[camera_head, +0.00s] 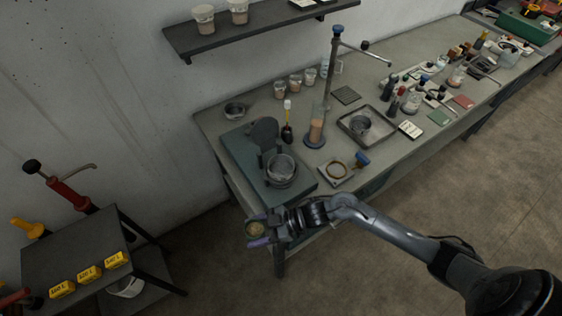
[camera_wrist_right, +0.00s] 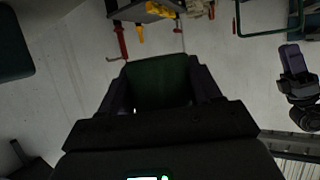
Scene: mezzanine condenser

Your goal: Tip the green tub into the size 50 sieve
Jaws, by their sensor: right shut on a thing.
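My right gripper (camera_head: 257,230) is shut on the green tub (camera_head: 256,229), off the front left corner of the bench. From above, the tub shows a round opening with brownish material inside. In the right wrist view, the green tub (camera_wrist_right: 160,82) is between the two fingers. A round metal sieve-like vessel (camera_head: 281,168) sits on a dark green machine at the bench's near end, behind the gripper and apart from the tub. No size mark is readable, so I cannot tell which sieve is size 50. What looks like my left gripper (camera_wrist_right: 295,62) shows at the wrist view's right; its jaw state is unclear.
A side cart with yellow boxes (camera_head: 88,275) stands left. Floor between cart and bench is clear.

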